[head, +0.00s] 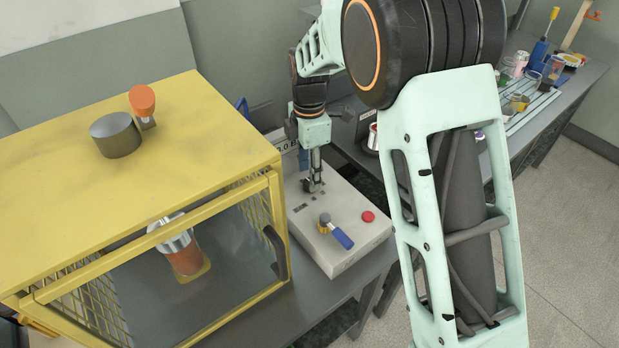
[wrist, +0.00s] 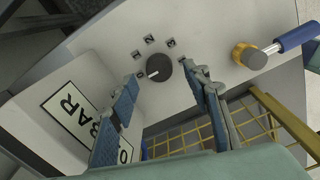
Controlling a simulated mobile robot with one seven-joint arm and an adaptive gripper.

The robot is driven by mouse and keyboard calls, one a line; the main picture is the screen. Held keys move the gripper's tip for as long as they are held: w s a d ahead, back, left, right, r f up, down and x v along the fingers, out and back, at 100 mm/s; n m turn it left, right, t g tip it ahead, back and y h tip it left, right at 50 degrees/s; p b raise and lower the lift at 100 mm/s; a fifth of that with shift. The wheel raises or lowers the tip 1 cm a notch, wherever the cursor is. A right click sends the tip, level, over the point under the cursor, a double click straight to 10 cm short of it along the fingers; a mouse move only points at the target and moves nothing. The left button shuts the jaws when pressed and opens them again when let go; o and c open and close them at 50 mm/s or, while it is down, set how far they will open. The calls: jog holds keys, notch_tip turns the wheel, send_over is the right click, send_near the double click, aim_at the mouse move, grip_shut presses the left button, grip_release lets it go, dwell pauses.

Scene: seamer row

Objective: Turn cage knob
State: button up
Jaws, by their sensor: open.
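The dark round knob (wrist: 158,67) sits on the pale face of a control box (head: 345,235). It has a white pointer mark, directed to the lower left in the wrist view, and several small dark labels around it. My gripper (head: 313,184) is over the box, pointing down at the knob and largely hiding it in the head view. In the wrist view my gripper (wrist: 159,76) is open, with one finger to each side of the knob; whether they touch it I cannot tell. The yellow cage (head: 190,130) stands left of the box, its front panel down.
A blue-handled lever (head: 335,232) and a red button (head: 368,216) are on the box near the knob. An orange-topped latch (head: 142,100) and grey cylinder (head: 116,134) are on the cage roof. A can-like part (head: 183,255) is inside. Cluttered bench (head: 545,105) at right.

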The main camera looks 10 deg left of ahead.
jog(key=shift+f, duration=1.35)
jog(key=shift+c, duration=0.6)
jog(key=c, duration=1)
